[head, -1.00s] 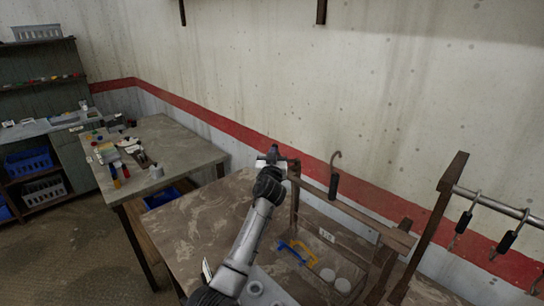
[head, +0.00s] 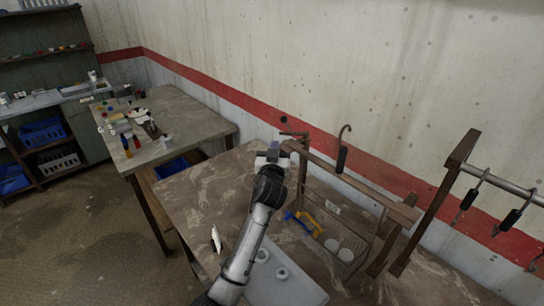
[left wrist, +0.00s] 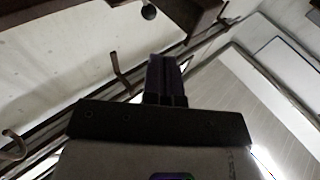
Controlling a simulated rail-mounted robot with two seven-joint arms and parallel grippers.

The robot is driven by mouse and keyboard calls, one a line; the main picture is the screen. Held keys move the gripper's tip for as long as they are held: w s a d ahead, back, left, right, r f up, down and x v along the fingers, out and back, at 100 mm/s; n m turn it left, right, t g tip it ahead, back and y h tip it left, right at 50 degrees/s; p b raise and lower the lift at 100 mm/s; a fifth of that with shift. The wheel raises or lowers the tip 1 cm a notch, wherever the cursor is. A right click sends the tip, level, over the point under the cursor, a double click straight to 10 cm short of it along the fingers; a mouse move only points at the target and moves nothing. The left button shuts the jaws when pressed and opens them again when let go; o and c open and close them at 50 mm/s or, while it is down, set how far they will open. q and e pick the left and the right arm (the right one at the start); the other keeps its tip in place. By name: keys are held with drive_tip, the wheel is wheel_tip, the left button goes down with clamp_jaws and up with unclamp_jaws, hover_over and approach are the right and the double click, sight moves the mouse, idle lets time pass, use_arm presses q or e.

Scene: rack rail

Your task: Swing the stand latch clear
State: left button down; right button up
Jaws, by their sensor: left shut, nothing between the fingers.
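The stand (head: 352,181) is a brown frame with a long top beam on the right half of the workbench. A short brown bar with a dark round knob (head: 283,119), which looks like the latch, juts left from the top of its left post. My left gripper (head: 272,154) is just below and left of this bar, apart from it in the picture. Its fingers (left wrist: 166,78) are shut and empty. In the left wrist view a brown part with a dark knob (left wrist: 148,12) is at the top, beyond the fingertips. My right gripper is out of view.
A hook with a black handle (head: 342,158) hangs on the beam. A wire basket (head: 335,222) and a blue and yellow item (head: 303,222) lie below. More hooks hang from a rail (head: 505,185) at right. A second table (head: 190,125) stands at left.

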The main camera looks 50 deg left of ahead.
use_arm(q)
drive_tip(key=shift+v, duration=1.75)
drive_tip(key=shift+s+a, duration=0.15)
drive_tip(key=s+d+f+m+g+h+p, duration=0.2)
drive_tip(key=s+d+f+h+p, duration=0.1)
drive_tip(key=s+d+p, duration=0.4)
drive_tip(key=s+d+f+m+g+h+p, duration=0.25)
drive_tip(key=s+d+h+p, duration=0.2)
drive_tip(key=s+p, duration=0.35)
drive_tip(key=s+d+m+g+h+p, duration=0.1)
drive_tip(key=s+d+p, duration=0.3)
drive_tip(key=s, duration=0.4)
drive_tip(key=s+d+r+m+g+h+p, duration=0.1)
drive_tip(key=s+d+m+g+h+p, duration=0.1)
drive_tip(key=s+d+g+p, duration=0.2)
drive_tip(key=s+d+m+g+h+p, duration=0.2)
drive_tip(key=s+d+p, duration=0.2)
drive_tip(key=s, duration=0.7)
drive_tip(key=shift+s+d+r+h, duration=0.35)
drive_tip(key=shift+s+d, duration=0.05)
drive_tip(key=shift+d, duration=0.6)
